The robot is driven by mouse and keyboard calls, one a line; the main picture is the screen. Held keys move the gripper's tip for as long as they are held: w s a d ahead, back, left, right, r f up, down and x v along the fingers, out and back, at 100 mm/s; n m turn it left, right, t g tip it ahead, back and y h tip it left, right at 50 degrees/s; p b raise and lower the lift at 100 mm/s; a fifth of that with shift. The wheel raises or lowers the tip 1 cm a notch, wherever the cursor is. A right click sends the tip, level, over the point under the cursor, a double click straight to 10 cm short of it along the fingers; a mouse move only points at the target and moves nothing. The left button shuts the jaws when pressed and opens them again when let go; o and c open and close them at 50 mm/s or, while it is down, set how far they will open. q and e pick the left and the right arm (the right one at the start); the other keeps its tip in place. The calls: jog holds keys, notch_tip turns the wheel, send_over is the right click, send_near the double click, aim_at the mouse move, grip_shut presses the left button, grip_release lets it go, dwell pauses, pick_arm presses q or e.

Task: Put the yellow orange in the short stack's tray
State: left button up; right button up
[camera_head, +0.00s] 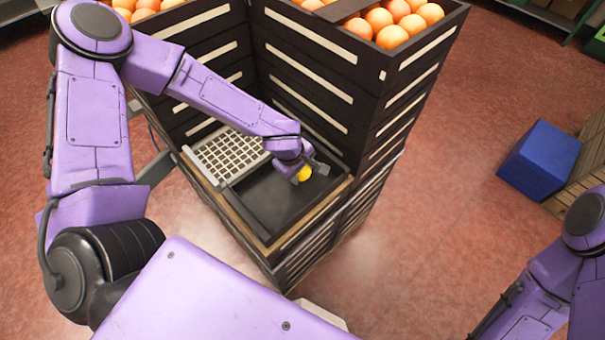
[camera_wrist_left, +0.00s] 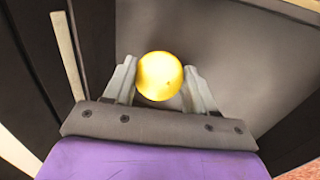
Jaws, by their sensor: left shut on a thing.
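The yellow orange (camera_head: 304,174) is between the fingers of my left gripper (camera_head: 306,172), which is shut on it. In the left wrist view the orange (camera_wrist_left: 160,76) sits between the two grey fingers (camera_wrist_left: 160,85), with a dark flat surface behind it. The short stack's tray (camera_head: 262,215) is black and lies in the lower front part of the crates. The gripper is over the right part of this tray. I cannot tell whether the orange touches the tray floor. My right arm shows at the lower right, but its gripper does not.
A white grid tray (camera_head: 228,157) lies just left of the black tray. Tall dark crate stacks (camera_head: 340,75) rise behind and to the right, with several oranges (camera_head: 395,20) on top. A blue box (camera_head: 539,160) stands on the open red floor at the right.

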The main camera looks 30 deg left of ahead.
pick_arm(q)
jog(key=shift+w, duration=0.3)
jog(key=shift+w+f, duration=0.15)
jog(key=shift+w, duration=0.05)
jog(key=o, duration=1.1)
jog(key=shift+w, duration=0.1)
jog(key=shift+c, duration=0.2)
jog(key=shift+s, duration=0.35)
jog(key=p+v, duration=0.2)
jog(key=v, duration=1)
pick_arm(e)
jog(key=shift+w+r, duration=0.35)
jog(key=shift+r, duration=0.45)
pick_arm(q)
jog(key=shift+w, duration=0.1)
